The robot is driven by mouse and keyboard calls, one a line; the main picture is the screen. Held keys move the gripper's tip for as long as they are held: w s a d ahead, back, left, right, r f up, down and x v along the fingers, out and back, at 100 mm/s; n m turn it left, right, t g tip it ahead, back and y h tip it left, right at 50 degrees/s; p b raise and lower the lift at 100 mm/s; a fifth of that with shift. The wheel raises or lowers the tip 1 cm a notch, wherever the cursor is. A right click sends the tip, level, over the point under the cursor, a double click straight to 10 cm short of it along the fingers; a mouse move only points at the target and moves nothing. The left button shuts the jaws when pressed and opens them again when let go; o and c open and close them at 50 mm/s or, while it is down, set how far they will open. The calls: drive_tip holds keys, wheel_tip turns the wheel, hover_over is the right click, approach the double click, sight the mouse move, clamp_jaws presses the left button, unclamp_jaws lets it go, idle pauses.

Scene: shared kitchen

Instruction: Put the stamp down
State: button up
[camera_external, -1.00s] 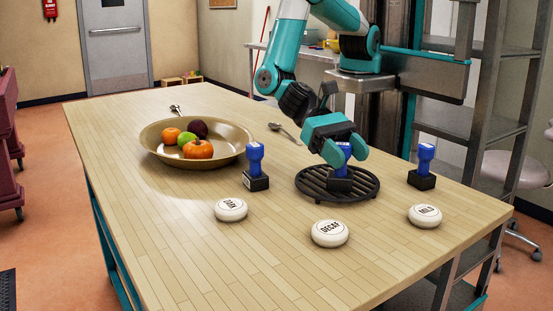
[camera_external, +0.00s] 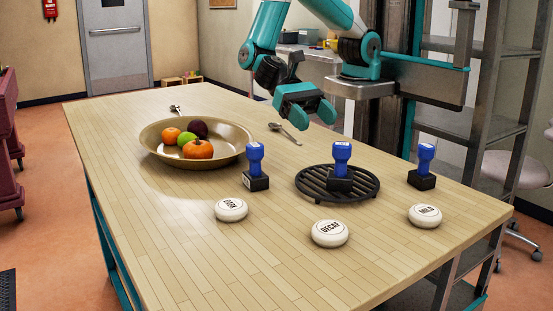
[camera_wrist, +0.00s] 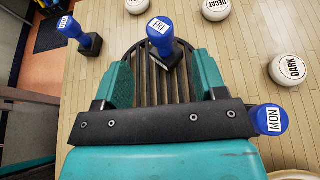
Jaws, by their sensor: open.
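Three stamps with blue handles and black bases stand upright. The middle stamp (camera_external: 341,165), labelled FRI in the wrist view (camera_wrist: 160,38), stands on a round black slatted trivet (camera_external: 310,184). The left stamp (camera_external: 255,166) stands on the table; its label reads MON in the wrist view (camera_wrist: 270,119). The right stamp (camera_external: 425,165) stands near the table's right edge; it also shows in the wrist view (camera_wrist: 74,32), its label unclear. My gripper (camera_external: 318,112) is open and empty, above and behind the trivet. In the wrist view its fingers spread over the slats, apart from the FRI stamp.
White round discs labelled DARK (camera_external: 231,210), DECAF (camera_external: 330,234) and MILD (camera_external: 425,216) lie in front of the stamps. A wide bowl (camera_external: 160,157) of fruit stands at left, with a spoon (camera_external: 287,134) near it. The table's front left is clear.

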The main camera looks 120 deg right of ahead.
drive_tip(key=shift+d+r, duration=0.25)
drive_tip(key=shift+d, duration=0.2)
drive_tip(key=s+d+r+n+h, duration=0.3)
drive_tip(key=s+r+n, duration=0.1)
drive_tip(key=s+n, duration=0.3)
drive_tip(key=s+d+r+n+h, duration=0.3)
drive_tip(key=s+d+n, duration=0.1)
drive_tip(key=s+n, duration=0.3)
drive_tip(key=s+d+r+n+h, duration=0.3)
drive_tip(key=s+n, duration=0.4)
drive_tip(key=n, duration=0.4)
drive_tip(key=shift+v, duration=0.85)
drive_tip(key=shift+o, duration=0.4)
drive_tip(key=shift+s, duration=0.1)
